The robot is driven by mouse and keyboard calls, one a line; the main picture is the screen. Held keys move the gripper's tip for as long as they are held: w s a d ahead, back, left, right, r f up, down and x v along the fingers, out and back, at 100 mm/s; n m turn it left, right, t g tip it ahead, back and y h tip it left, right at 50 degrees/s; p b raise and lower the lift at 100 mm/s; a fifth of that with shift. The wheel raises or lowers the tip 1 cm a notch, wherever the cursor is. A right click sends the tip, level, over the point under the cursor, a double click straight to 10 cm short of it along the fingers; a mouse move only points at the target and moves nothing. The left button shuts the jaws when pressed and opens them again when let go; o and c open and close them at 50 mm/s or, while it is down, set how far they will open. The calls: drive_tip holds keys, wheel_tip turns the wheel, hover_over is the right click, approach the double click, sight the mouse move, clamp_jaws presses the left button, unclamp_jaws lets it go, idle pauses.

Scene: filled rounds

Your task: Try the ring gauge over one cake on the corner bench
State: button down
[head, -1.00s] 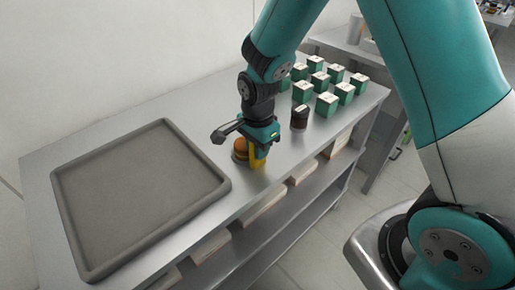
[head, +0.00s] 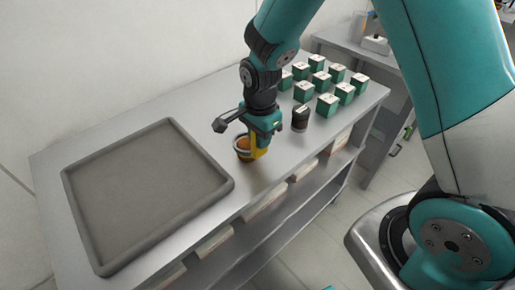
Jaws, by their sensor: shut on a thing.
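My gripper (head: 257,147), with yellow fingers, points down over the corner bench (head: 200,119) beside the tray. It is shut on the wall of a small grey ring, the ring gauge (head: 236,151). An orange-brown round cake (head: 243,144) shows inside the ring's rim. The ring looks to be around the cake's upper part; the fingers hide its right side. I cannot tell whether the ring touches the cake or how far its lower edge is above the bench.
A large empty grey tray (head: 78,221) with a raised rim lies left of my gripper. A dark jar (head: 300,118) stands close on the right, with several green boxes (head: 327,104) behind it. The bench front between tray and jar is clear.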

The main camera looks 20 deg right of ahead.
drive_tip(key=shift+r+p, duration=2.25)
drive_tip(key=shift+r, duration=0.6)
drive_tip(key=shift+d, duration=0.1)
